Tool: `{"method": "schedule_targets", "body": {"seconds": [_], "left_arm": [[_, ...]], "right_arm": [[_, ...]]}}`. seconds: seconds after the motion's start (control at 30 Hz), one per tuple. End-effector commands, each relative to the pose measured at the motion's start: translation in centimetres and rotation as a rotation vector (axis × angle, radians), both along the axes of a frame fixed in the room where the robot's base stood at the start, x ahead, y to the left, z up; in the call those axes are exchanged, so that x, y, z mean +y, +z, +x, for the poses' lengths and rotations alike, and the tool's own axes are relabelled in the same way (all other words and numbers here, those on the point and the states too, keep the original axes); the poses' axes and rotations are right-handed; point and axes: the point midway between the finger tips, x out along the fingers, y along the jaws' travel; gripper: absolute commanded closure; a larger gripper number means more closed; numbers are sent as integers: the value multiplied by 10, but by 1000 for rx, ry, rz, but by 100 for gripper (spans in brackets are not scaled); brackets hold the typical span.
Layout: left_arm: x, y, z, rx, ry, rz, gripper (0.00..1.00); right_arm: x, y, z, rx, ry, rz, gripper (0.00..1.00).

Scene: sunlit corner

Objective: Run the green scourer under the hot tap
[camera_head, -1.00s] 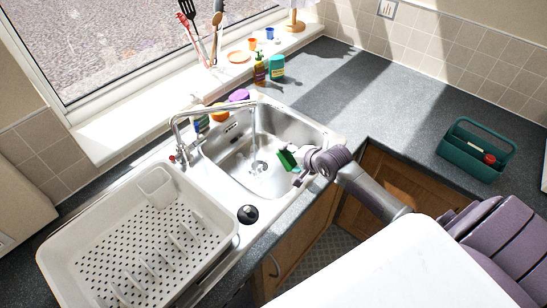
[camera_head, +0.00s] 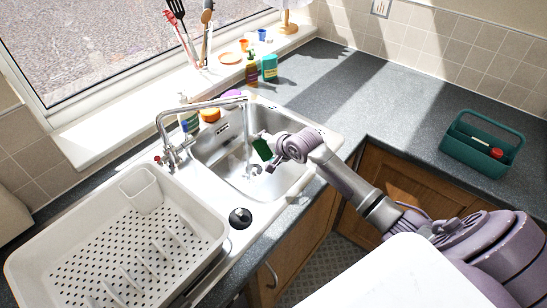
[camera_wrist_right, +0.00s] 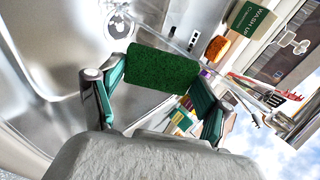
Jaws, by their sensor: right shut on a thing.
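The green scourer (camera_head: 262,149) is in my right gripper (camera_head: 270,160), over the sink bowl (camera_head: 212,160). In the right wrist view the scourer (camera_wrist_right: 162,68) is a dark green block across the fingertips, with the steel bowl behind it. The chrome tap (camera_head: 200,107) arches over the bowl, and a thin pale stream seems to drop from its spout end. The scourer is close to the right of this stream; I cannot tell whether they touch. A red mark (camera_head: 158,159) shows at the tap's base. My left gripper is out of view.
A white dish rack (camera_head: 110,245) fills the drainer at left. A black plug (camera_head: 240,218) lies by the bowl's front edge. Bottles and an orange item (camera_head: 210,114) stand behind the sink. A green caddy (camera_head: 480,145) stands on the right worktop, with clear worktop between.

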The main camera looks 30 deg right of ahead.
Motion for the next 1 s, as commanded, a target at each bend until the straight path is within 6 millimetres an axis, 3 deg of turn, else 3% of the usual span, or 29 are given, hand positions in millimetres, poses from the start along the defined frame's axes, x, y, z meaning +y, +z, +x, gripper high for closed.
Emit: {"method": "schedule_targets", "body": {"seconds": [0.17, 0.6, 1.0], "left_arm": [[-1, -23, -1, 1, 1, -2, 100], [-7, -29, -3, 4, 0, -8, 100], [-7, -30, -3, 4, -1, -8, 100]], "right_arm": [[6, -8, 18, -3, 0, -1, 51], [16, -11, 51, -1, -1, 0, 51], [18, -11, 56, 0, 0, 0, 51]]}}
